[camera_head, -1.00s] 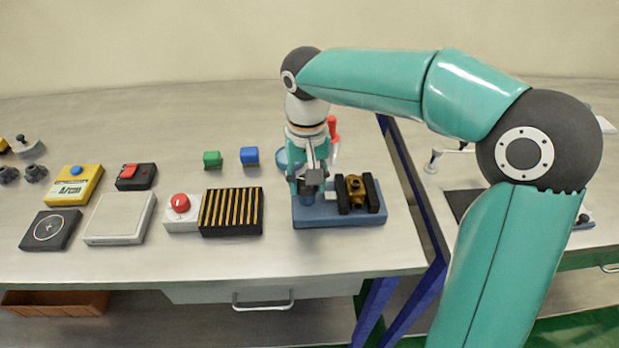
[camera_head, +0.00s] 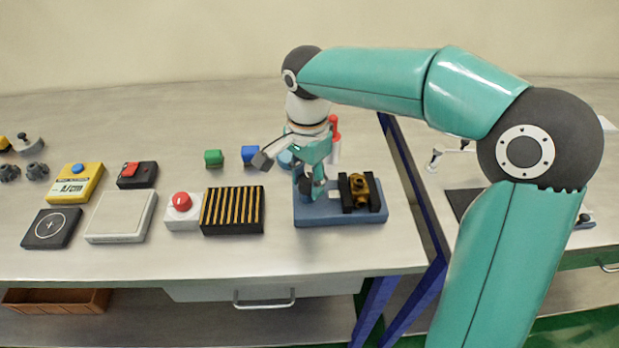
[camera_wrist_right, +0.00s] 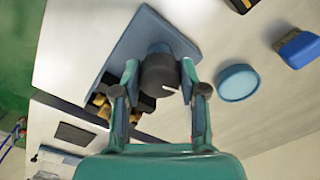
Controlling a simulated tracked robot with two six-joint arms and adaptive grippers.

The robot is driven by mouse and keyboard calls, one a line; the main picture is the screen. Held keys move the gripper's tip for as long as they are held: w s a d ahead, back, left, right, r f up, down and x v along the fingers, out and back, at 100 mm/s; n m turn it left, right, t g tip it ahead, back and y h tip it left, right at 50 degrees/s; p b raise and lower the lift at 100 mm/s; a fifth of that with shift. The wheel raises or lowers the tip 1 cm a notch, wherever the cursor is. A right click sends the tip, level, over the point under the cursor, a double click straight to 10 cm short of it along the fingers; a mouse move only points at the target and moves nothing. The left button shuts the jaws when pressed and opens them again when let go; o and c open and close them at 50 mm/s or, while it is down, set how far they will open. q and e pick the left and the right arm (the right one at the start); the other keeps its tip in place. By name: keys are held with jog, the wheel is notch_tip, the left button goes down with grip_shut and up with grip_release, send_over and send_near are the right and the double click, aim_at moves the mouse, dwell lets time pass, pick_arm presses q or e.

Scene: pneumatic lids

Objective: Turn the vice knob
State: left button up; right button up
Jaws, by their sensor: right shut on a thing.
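The vice (camera_head: 335,217) is a blue base near the table's right end, with black jaws around a brass-coloured part (camera_head: 362,189). Its dark grey round knob (camera_wrist_right: 158,73), with a white mark on its rim, stands on the base and shows in the right wrist view. My right gripper (camera_head: 311,186) points down over the left part of the vice. In the wrist view its two fingers (camera_wrist_right: 160,82) are closed on opposite sides of the knob. In the head view the gripper mostly hides the knob. My left gripper is not in view.
A striped black block (camera_head: 232,211) and a white box with a red button (camera_head: 182,208) lie left of the vice. Green (camera_head: 213,158) and blue (camera_head: 250,154) blocks stand behind. A blue round disc (camera_wrist_right: 238,82) is close to the gripper. Bare table lies in front.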

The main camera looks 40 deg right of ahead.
aim_at(309, 179)
jog(key=m, duration=0.5)
jog(key=shift+s+d+f, duration=0.1)
jog(key=shift+d, duration=0.05)
dwell(0.3)
jog(key=o, duration=1.1)
jog(key=shift+o, duration=0.2)
jog(key=shift+r, duration=0.65)
notch_tip(309, 179, up, 11)
jog(key=shift+f, duration=0.15)
